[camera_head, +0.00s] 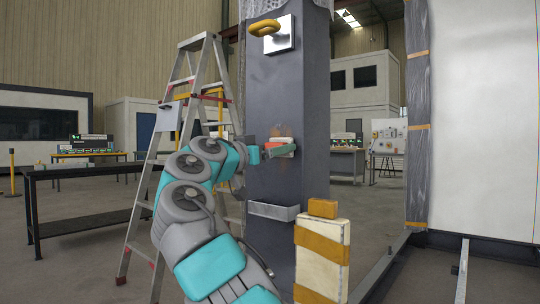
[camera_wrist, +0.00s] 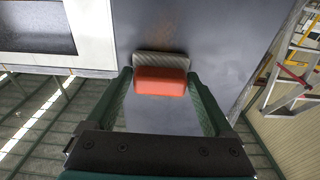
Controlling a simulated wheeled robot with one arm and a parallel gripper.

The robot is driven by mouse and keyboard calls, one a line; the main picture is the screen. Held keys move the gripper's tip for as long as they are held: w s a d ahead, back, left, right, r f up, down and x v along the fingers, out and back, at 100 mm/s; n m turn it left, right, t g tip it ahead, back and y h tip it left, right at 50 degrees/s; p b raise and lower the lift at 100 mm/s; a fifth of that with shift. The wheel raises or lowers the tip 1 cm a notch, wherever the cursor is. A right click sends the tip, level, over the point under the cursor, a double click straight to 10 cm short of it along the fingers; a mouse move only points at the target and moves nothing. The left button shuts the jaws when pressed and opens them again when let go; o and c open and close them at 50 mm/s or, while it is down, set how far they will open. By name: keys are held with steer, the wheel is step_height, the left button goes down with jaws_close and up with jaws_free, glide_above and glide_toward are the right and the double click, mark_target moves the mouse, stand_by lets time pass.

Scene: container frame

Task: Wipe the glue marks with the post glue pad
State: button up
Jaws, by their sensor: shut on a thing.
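My gripper (camera_head: 278,149) is shut on the post glue pad, in front of the grey post (camera_head: 288,90). The pad (camera_wrist: 161,82) shows in the wrist view as an orange-red block with a grey textured layer on its far side, between my two green fingers (camera_wrist: 161,88). The grey layer faces the post and looks close to or against it; contact cannot be told. In the head view the pad (camera_head: 283,141) is partly hidden by the gripper. A faint brownish smudge (camera_head: 284,130), perhaps a glue mark, shows on the post just above the pad.
A shallow metal holder (camera_head: 273,211) is on the post below the pad. A cream block with orange bands (camera_head: 321,255) stands in front at right. A stepladder (camera_head: 150,190) stands left of the post.

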mark_target(272, 139)
steer(key=shift+s+d+r+b, duration=0.2)
steer(key=shift+s+d+r, duration=0.25)
steer(key=shift+d, duration=0.2)
steer(key=shift+s+d+r+b, duration=0.15)
steer(key=shift+s+d+r, duration=0.25)
steer(key=shift+d, duration=0.2)
steer(key=a+p, duration=0.1)
steer(key=w+a+p, duration=0.1)
steer(key=p, duration=0.1)
steer(key=shift+w+r, duration=0.2)
steer(key=shift+w+a+f+p, duration=0.2)
steer(key=shift+w+a+p, duration=0.25)
steer(key=shift+a+p, duration=0.3)
steer(key=shift+w+a+r+p, duration=0.15)
steer(key=shift+w+a+p, duration=0.3)
steer(key=shift+p, duration=0.7)
steer(key=w+a+p, duration=0.1)
steer(key=a+p, duration=0.1)
steer(key=p, duration=0.1)
steer(key=shift+w, duration=0.4)
steer(key=shift+f, duration=0.2)
